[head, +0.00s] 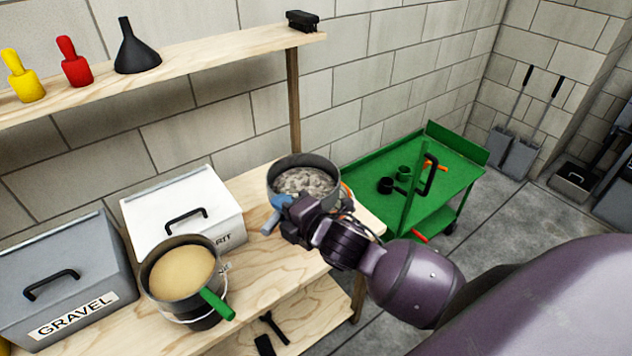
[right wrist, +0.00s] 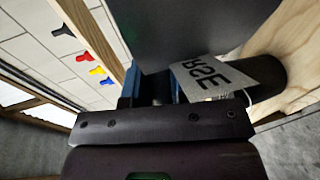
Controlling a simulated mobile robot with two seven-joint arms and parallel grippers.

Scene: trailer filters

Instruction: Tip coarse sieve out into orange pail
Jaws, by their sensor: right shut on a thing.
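The coarse sieve (head: 305,178) is a grey round pan holding grey, lumpy material, near the right end of the bench in the head view. My right gripper (head: 290,212) is shut on its blue handle (head: 268,224). The sieve looks about level. In the right wrist view, a large grey surface, probably the sieve (right wrist: 190,30), fills the top. A pale label reading "RSE" (right wrist: 222,75) shows beside a dark round thing. A small orange edge (head: 346,192) shows just right of the sieve; I cannot tell whether it is the orange pail. My left gripper is out of view.
A second sieve (head: 180,270) with tan sand and a green handle sits over a dark bucket. A grey gravel box (head: 62,268) and a white box (head: 180,205) stand on the bench. A shelf (head: 200,58) runs above. A green cart (head: 455,180) stands right.

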